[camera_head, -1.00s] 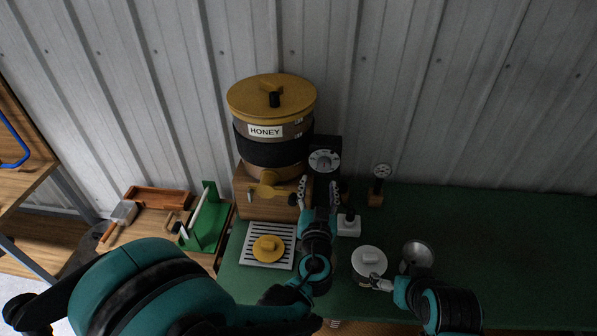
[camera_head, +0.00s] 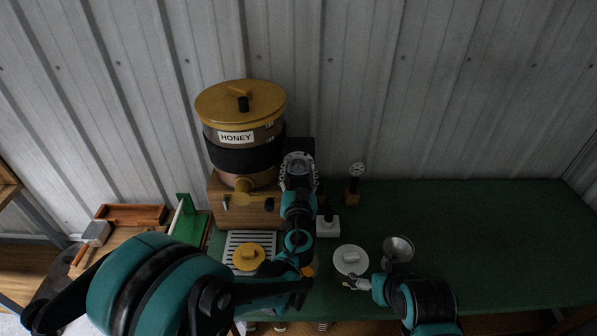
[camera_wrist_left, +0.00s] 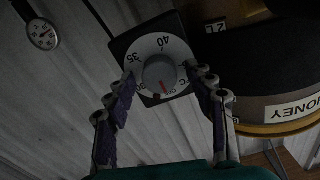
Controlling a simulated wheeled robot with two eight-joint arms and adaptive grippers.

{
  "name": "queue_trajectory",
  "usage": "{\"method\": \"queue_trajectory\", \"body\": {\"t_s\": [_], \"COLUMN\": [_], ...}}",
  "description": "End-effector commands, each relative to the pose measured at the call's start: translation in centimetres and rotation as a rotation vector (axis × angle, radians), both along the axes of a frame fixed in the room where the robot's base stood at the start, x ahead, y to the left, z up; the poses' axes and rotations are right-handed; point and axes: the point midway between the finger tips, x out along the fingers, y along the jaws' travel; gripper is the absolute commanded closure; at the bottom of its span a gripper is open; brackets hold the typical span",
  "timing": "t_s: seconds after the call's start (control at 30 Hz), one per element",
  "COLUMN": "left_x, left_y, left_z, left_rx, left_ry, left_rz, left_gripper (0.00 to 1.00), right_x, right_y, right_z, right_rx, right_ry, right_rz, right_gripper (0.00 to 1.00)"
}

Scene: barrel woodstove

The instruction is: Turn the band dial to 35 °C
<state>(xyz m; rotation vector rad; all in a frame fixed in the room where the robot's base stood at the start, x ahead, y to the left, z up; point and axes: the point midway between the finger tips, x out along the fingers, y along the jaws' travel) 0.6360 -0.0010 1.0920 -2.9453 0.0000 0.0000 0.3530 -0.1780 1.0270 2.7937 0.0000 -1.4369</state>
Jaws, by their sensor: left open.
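The band dial (camera_wrist_left: 161,62) is a white disc on a dark square box, with 35 and 40 legible and a red mark near its centre. In the head view the dial (camera_head: 299,164) is beside the honey tank, partly covered by my left gripper. My left gripper (camera_head: 298,166) is open. In the left wrist view its two fingers (camera_wrist_left: 160,76) stand on either side of the dial; whether they touch it I cannot tell. My right gripper (camera_head: 357,285) is low, close to a white round lid (camera_head: 351,260); its jaws are too small to read.
The honey tank (camera_head: 240,130) with its dark band and yellow tap (camera_head: 243,197) stands left of the dial. A small gauge (camera_head: 357,170) is on the right. A slatted tray with a yellow lid (camera_head: 248,257) is in front. The green table is clear at right.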

Motion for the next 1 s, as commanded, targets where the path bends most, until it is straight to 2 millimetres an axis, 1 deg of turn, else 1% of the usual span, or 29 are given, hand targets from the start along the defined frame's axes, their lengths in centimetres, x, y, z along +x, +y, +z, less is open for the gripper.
{"method": "queue_trajectory", "body": {"t_s": [0.03,0.07,0.1,0.17,0.2,0.23,0.47,0.67,0.87,1.0], "left_x": [-0.02,-0.02,-0.03,-0.03,-0.04,-0.04,-0.04,-0.05,-0.07,-0.04], "left_y": [0.0,0.0,0.0,0.0,0.0,0.0,0.0,-0.01,-0.04,-0.08], "left_z": [0.0,0.0,0.0,0.0,0.0,0.0,-0.01,-0.04,-0.11,-0.14], "left_rx": [0.0,0.0,0.0,0.0,0.0,0.0,0.008,0.067,0.2,0.326], "left_ry": [0.0,0.0,0.0,0.0,0.0,0.0,0.0,0.0,0.0,0.0], "left_rz": [0.0,0.0,0.0,0.0,0.0,0.0,0.0,0.0,0.0,0.0], "left_gripper": [0.48,0.56,0.67,0.82,0.93,0.95,0.95,0.95,0.95,0.95], "right_x": [0.0,0.0,0.0,0.0,0.0,0.0,0.0,0.0,0.0,0.0], "right_y": [0.0,0.0,0.0,0.0,0.0,0.0,0.0,0.0,0.0,0.0], "right_z": [0.0,0.0,0.0,0.0,0.0,0.0,-0.04,-0.24,-0.63,-0.96], "right_rx": [0.0,0.0,0.0,0.0,0.0,0.0,0.0,0.0,0.0,0.0], "right_ry": [0.0,0.0,0.0,0.0,0.0,0.0,0.0,0.0,0.0,0.0], "right_rz": [0.0,0.0,0.0,0.0,0.0,0.0,0.0,0.0,0.0,0.0], "right_gripper": [0.12,0.12,0.12,0.12,0.12,0.12,0.12,0.12,0.12,0.12]}}
